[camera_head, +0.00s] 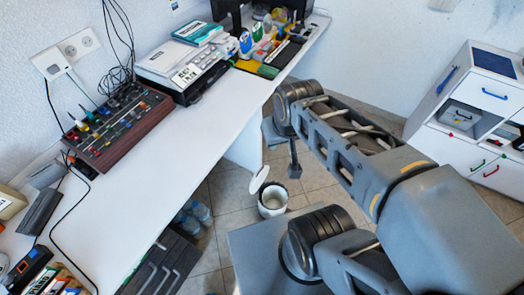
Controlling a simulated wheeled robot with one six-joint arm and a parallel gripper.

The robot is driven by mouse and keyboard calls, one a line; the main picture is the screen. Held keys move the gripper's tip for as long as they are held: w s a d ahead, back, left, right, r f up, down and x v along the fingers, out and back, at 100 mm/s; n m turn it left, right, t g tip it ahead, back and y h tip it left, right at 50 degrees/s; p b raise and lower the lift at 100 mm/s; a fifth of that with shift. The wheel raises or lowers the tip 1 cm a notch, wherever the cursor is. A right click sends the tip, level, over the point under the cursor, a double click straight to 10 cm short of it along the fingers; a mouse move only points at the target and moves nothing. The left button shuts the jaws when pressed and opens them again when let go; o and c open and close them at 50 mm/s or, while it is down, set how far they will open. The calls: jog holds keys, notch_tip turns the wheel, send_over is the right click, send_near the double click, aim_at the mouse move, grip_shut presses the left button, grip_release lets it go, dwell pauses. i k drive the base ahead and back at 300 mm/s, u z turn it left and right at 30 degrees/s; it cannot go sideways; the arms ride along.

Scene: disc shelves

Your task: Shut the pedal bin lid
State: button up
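The pedal bin (271,204) is a small white cylinder on the tiled floor near the picture's middle, beside the desk. Its round white lid (259,179) stands tilted up at the bin's back left, so the lid is open and the dark rim and inside show. My gripper (294,172) is at the end of my arm, above and to the right of the bin in the picture. It looks small and dark and points down. It appears apart from the lid. Its fingers are too small to tell open from shut.
The long white desk (130,192) at left carries a mixer (118,127), a printer (182,70) and cables. Bottles (195,213) and a dark drawer unit (160,264) stand under it. A white cabinet (455,152) stands at right. Tiled floor is clear around the bin's right.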

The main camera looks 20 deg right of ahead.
aim_at(260, 177)
jog(key=z, duration=0.3)
jog(key=k, duration=1.75)
jog(key=u, duration=0.3)
